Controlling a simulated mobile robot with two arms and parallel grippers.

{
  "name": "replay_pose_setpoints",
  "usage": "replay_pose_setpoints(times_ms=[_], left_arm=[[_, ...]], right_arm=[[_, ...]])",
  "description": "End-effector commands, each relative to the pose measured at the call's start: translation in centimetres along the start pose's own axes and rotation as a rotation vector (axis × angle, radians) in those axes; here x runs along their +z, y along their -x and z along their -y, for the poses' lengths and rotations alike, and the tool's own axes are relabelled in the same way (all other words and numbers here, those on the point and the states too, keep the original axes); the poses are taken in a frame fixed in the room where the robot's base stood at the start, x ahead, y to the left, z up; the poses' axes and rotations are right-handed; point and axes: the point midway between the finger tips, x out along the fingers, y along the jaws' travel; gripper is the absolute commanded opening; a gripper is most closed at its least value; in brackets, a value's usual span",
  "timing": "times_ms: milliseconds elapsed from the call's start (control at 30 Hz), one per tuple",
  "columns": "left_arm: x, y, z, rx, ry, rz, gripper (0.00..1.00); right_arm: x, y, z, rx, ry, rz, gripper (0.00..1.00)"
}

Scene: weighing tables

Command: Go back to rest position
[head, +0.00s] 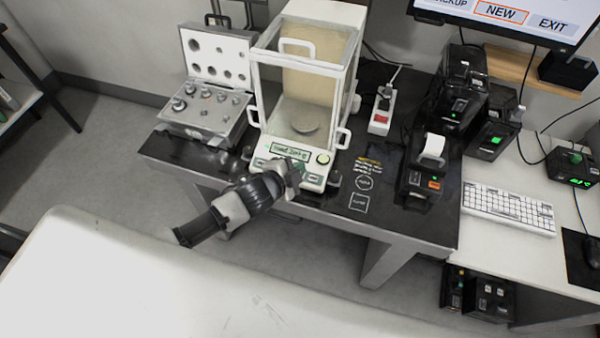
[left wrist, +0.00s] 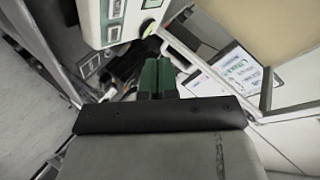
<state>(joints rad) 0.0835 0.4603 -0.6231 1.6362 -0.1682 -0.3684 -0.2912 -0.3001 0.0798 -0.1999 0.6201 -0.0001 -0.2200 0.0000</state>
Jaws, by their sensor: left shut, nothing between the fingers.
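My left gripper (head: 294,170) reaches in from the lower left in the head view and is at the front of the balance, by its control panel. In the left wrist view its dark green fingers (left wrist: 157,78) are together and hold nothing. The balance (head: 305,70) has a glass draft shield with handles, a round pan inside, and a lit green display. Part of the balance's panel also shows in the left wrist view (left wrist: 125,20). I cannot tell whether the gripper touches the panel. My right gripper is not in view.
An open case of weights (head: 203,112) stands left of the balance on the dark table (head: 405,222). A power strip (head: 383,110), a small printer (head: 424,172) and black devices are to the right. A white keyboard (head: 508,209) lies on the side desk. Floor is clear at the left.

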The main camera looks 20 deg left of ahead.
Motion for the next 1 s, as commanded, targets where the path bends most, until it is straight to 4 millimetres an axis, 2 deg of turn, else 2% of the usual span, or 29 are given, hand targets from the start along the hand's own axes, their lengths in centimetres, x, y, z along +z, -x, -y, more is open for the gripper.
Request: replay_pose_setpoints(times_ms=[367,467,567,700,1000], left_arm=[[-0.1,0.1,-0.1,0.001,0.006,0.003,0.0],[-0.5,1.0,-0.6,0.011,0.068,0.036,0.0],[-1.1,3.4,-1.7,0.039,0.221,0.13,0.0],[-1.0,9.0,-3.2,0.097,0.493,0.326,0.0],[-0.1,18.4,-5.0,0.185,0.82,0.621,0.0]], right_arm=[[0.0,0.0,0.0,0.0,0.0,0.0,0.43],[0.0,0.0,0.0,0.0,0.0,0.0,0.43],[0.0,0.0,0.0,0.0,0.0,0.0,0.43],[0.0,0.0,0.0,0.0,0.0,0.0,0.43],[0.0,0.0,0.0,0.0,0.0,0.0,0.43]])
